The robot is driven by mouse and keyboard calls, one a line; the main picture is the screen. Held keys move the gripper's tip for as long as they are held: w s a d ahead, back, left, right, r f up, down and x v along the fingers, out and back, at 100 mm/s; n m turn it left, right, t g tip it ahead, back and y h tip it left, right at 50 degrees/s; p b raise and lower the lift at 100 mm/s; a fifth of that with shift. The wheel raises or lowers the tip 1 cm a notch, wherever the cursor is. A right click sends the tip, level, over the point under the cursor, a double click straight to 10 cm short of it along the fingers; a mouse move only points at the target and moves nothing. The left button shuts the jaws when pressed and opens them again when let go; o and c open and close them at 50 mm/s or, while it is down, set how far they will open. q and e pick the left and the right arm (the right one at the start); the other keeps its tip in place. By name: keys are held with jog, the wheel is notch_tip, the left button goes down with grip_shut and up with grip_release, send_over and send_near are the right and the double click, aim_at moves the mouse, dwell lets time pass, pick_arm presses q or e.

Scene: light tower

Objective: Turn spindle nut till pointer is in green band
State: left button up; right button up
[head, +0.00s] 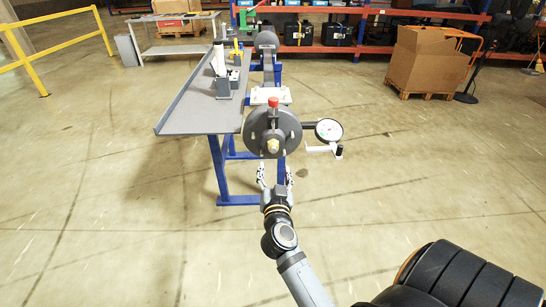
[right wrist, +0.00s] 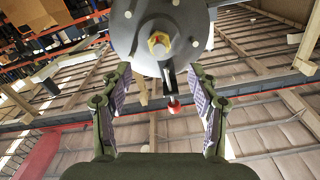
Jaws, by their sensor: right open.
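The brass spindle nut (head: 272,147) sits at the centre of a dark grey round flange (head: 290,130) at the near end of the machine. A round white dial (head: 328,130) stands out to the right of the flange; its pointer and green band are too small to read. My right gripper (head: 275,178) is open and empty, just below and in front of the flange. In the right wrist view, the nut (right wrist: 159,44) shows ahead between and beyond the open fingers (right wrist: 158,75), touching neither. My left gripper is not in view.
A red-tipped lever (head: 273,102) rises above the nut, and its red end also shows in the right wrist view (right wrist: 173,107). A grey bench (head: 195,100) on blue legs runs along the left. A small bracket (head: 322,148) sits under the dial. The floor in front is clear.

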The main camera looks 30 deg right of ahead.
aim_at(274, 149)
jog(key=x, duration=0.5)
jog(key=b+x, duration=0.1)
jog(key=x, duration=0.4)
jog(key=shift+w+d+r, duration=0.15)
jog(key=shift+d+r, duration=0.1)
jog(key=shift+d, duration=0.1)
jog(key=c, duration=1.2)
